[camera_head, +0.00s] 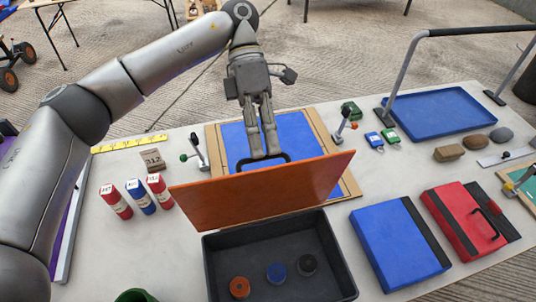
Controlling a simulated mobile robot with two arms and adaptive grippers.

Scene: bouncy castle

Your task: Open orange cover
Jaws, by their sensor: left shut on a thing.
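The orange cover (262,190) stands tilted up at the back edge of a dark grey box (215,262), with the box's inside exposed. My left gripper (264,155) is behind the cover's upper edge, fingers pointing down, shut on the dark handle (283,157) of the cover. Inside the box lie an orange disc (239,287), a blue disc (276,272) and a black disc (307,264). My right gripper is not in view.
A blue cover (395,245) and a red cover (460,222) lie to the right. Red and blue cylinders (141,196) stand to the left. A blue tray (443,110) sits at the back right. A wood-framed blue board (235,137) lies behind the cover.

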